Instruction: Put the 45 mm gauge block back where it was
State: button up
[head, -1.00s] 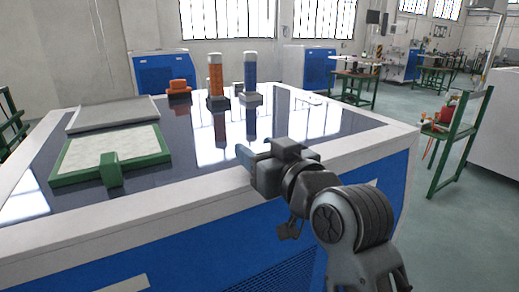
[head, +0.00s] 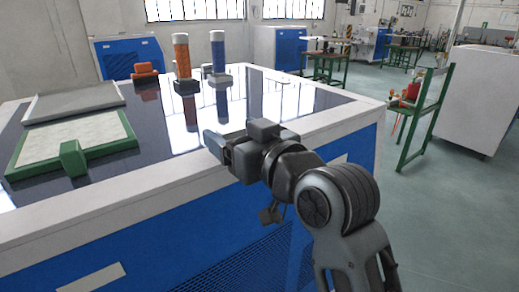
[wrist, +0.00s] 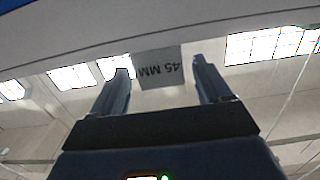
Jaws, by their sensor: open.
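The 45 mm gauge block (wrist: 160,68) is a grey block whose "45 MM" label reads upside down in the wrist view. It shows between and just past the two fingertips of my gripper (wrist: 162,80), with a gap on each side. My gripper (head: 218,146) is open, low over the near rim of the glossy table (head: 330,130) in the head view. I cannot make out the block in the head view, and I cannot tell what it rests on.
A green-framed pale plate (head: 75,137) and a grey slab (head: 75,101) lie at left. An orange column (head: 182,60), a blue column (head: 218,55) and an orange object (head: 145,72) stand at the back. A green stand (head: 425,110) is beyond the table's right side.

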jog(key=b+v, duration=0.1)
jog(key=v, duration=0.8)
jog(key=shift+s+d, duration=0.2)
jog(key=shift+s, duration=0.05)
jog(key=s+d+f+m+t+h, duration=0.1)
jog(key=s+d+f+m+h, duration=0.2)
jog(key=s+d+f, duration=0.5)
jog(key=s+d+f+m+h, duration=0.25)
jog(key=s+d+f, duration=0.25)
jog(key=f, duration=0.6)
jog(key=s+d+f+h, duration=0.1)
jog(key=s+d, duration=0.1)
jog(key=s, duration=0.4)
jog(key=s+d+f+h, duration=0.2)
jog(key=s, duration=0.4)
jog(key=shift+s+f+m, duration=0.2)
jog(key=shift+s+m, duration=0.1)
jog(key=shift+m, duration=0.15)
jog(key=shift+g+h, duration=0.4)
jog(key=shift+h, duration=0.25)
jog(key=v, duration=0.3)
jog(key=d+f+v, duration=0.1)
jog(key=v, duration=0.7)
jog(key=shift+s+d+f, duration=0.2)
jog(key=shift+d+f, duration=0.15)
jog(key=shift+d, duration=0.05)
